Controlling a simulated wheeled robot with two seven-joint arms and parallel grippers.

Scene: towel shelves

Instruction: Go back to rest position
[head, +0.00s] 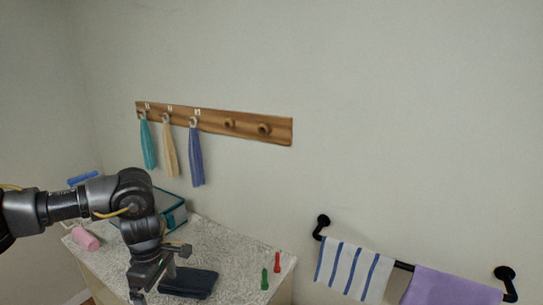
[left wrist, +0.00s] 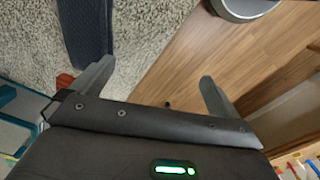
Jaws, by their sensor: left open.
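My left gripper (head: 154,275) comes in from the left of the head view and hangs pointing down near the front of the counter. In the left wrist view its two fingers (left wrist: 158,85) are spread apart with nothing between them. A dark folded cloth (head: 188,283) lies on the counter just right of the gripper in the head view. What looks like the same dark cloth (left wrist: 85,35) shows at the upper left of the left wrist view. My right gripper is not in view.
The speckled counter (head: 235,245) holds a teal box (head: 172,212), a pink roll (head: 85,239), a green bottle (head: 265,279) and a red bottle (head: 277,262). Three towels hang from a wooden peg rail (head: 225,123). A black bar (head: 404,266) holds striped (head: 353,270) and purple (head: 450,289) towels.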

